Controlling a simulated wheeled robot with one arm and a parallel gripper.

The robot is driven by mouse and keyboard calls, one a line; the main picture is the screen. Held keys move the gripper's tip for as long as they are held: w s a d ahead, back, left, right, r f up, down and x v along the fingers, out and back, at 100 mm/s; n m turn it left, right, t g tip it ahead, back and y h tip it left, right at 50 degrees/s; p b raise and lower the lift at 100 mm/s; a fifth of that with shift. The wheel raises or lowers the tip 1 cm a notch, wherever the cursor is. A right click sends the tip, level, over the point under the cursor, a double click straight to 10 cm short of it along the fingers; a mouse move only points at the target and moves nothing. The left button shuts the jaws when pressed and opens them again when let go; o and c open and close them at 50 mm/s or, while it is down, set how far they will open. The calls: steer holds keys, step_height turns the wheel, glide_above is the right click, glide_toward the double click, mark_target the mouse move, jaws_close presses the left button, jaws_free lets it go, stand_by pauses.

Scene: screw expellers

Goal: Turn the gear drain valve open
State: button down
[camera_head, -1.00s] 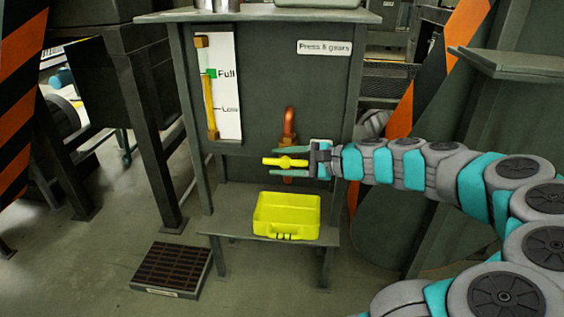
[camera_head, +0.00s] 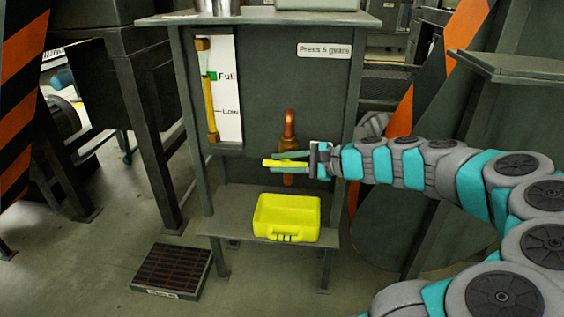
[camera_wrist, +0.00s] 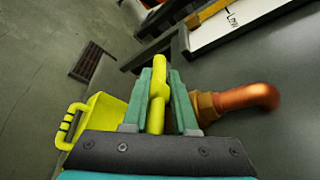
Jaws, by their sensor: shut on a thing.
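My gripper (camera_head: 290,160) reaches in from the right and is shut on the yellow handle. In the wrist view the handle (camera_wrist: 157,95) lies between the two teal fingers of my gripper (camera_wrist: 159,100), its far end sticking out past the tips. The copper pipe (camera_wrist: 248,97) and its brass fitting are to the right of the fingers there. The valve body is partly hidden behind the fingers.
A yellow tray (camera_head: 287,229) stands on the low shelf (camera_head: 232,212) beneath the valve; it also shows in the wrist view (camera_wrist: 100,113). A level gauge (camera_head: 211,90) marked Full and Low is at the upper left. A floor grate (camera_head: 171,271) lies at the lower left.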

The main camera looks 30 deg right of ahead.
steer(key=shift+s+f+g+h+p, duration=0.1)
steer(key=shift+f+g+h+p, duration=0.25)
steer(key=shift+p, duration=0.2)
steer(key=p, duration=0.1)
steer(key=g+h+p, duration=0.1)
steer(key=shift+a+r+n+g+p, duration=0.1)
steer(key=shift+r+n+g+p, duration=0.15)
steer(key=shift+n+p, duration=0.1)
steer(key=shift+f+g+h+p, duration=0.1)
steer(key=shift+g+h+p, duration=0.5)
steer(key=shift+h+p, duration=0.4)
steer(key=g+h+p, duration=0.1)
steer(key=n+h+p, duration=0.1)
steer(key=p, duration=0.1)
steer(key=shift+s+f+g, duration=0.1)
steer(key=shift+f+g, duration=0.2)
steer(key=shift+g, duration=0.1)
steer(key=h, duration=0.1)
steer(key=g+h, duration=0.2)
steer(key=shift+d+f+h+p, duration=0.25)
steer(key=shift+f+p, duration=0.05)
steer(key=shift+p, duration=0.1)
steer(key=shift+s+d+n+g+h, duration=0.15)
steer(key=shift+n+g+h, duration=0.2)
steer(key=shift+g+h, duration=0.55)
steer(key=shift+d+r+g+h, duration=0.1)
steer(key=shift+d+g+h, duration=0.1)
steer(key=shift+g+h, duration=0.9)
steer(key=shift+h, duration=0.3)
steer(key=shift+r, duration=0.1)
